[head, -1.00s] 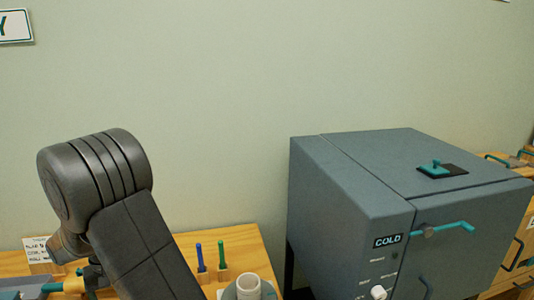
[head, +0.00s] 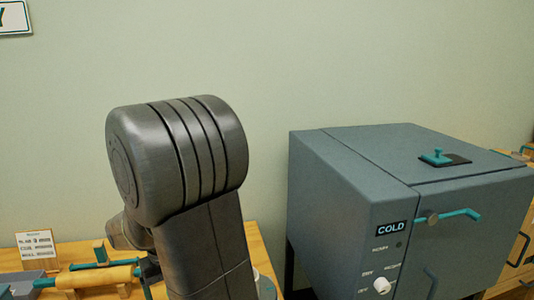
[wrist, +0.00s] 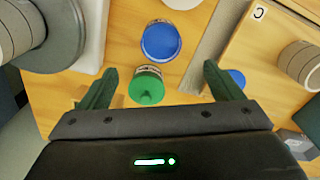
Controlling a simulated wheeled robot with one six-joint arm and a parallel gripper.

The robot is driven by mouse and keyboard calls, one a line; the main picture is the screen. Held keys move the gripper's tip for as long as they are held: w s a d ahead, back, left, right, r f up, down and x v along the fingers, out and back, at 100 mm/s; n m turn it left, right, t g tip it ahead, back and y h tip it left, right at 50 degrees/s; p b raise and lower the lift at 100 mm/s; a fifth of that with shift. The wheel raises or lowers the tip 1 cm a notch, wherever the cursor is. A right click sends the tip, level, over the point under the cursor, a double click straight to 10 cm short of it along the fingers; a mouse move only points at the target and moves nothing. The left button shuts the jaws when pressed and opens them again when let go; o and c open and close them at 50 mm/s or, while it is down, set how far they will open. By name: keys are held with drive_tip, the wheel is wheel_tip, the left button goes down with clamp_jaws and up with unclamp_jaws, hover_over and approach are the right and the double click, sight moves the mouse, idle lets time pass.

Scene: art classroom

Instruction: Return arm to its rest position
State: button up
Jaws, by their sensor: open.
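My gripper (wrist: 159,67) shows in the wrist view with its two dark green fingers spread wide. Nothing is held between them. A green-topped round thing with a knob (wrist: 146,87) shows in the gap, nearer the left finger and seemingly lower down. In the head view my arm rises at the centre left, and its thick grey joint covers part of the bench. I cannot make out the gripper's fingers there.
A grey kiln (head: 345,210) with a "COLD" display stands to the right of my arm. A yellow roller (head: 100,277) and a card (head: 37,248) are on the wooden bench at left. The wrist view shows a blue round thing (wrist: 161,42).

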wheel_tip(320, 180, down, 9)
drive_tip(key=shift+a+r, duration=0.15)
wheel_tip(320, 180, up, 4)
drive_tip(key=shift+w+r, duration=0.1)
drive_tip(key=shift+w, duration=0.05)
drive_tip(key=shift+w+d+r, duration=0.15)
drive_tip(key=shift+d+r, duration=0.1)
drive_tip(key=shift+r, duration=0.4)
